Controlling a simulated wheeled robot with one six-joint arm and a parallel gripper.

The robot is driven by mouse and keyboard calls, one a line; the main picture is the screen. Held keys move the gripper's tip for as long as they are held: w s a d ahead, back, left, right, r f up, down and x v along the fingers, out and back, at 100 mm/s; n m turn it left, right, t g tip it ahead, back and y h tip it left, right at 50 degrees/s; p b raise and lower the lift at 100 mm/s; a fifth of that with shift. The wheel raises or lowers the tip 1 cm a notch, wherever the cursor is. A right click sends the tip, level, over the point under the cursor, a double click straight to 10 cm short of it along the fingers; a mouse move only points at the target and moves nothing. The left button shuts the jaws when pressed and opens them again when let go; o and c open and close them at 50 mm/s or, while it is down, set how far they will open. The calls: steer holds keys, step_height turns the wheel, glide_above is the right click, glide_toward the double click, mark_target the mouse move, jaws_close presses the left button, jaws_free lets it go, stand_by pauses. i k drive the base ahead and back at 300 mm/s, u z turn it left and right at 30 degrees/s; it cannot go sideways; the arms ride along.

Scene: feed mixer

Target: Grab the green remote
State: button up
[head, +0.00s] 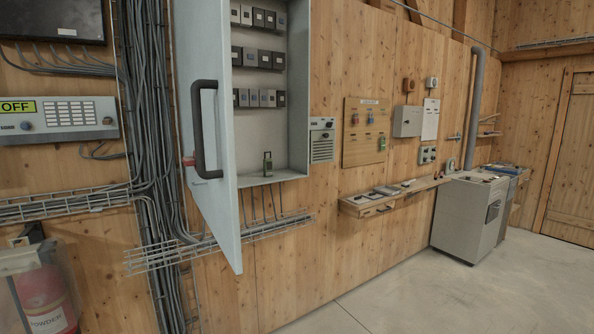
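A small dark green device (267,164), which looks like the green remote, stands upright on the floor of the open wall cabinet (297,110). It is near the middle of the cabinet's bottom edge, and its finer details are too small to make out. The grey cabinet door (214,130) is swung open toward me and has a dark curved handle (202,130). My gripper is not in view.
Rows of dark switches (259,55) line the cabinet above the device. A wire cable tray (220,240) juts out below it. To the right are a narrow wall shelf (350,205) with small items and a grey machine (470,215). The concrete floor (410,300) is clear.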

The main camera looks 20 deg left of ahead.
mark_target(269, 162)
steer(key=z, duration=0.15)
steer(key=i, duration=1.2)
steer(key=u, duration=0.3)
steer(key=i, duration=1)
steer(key=u, duration=0.6)
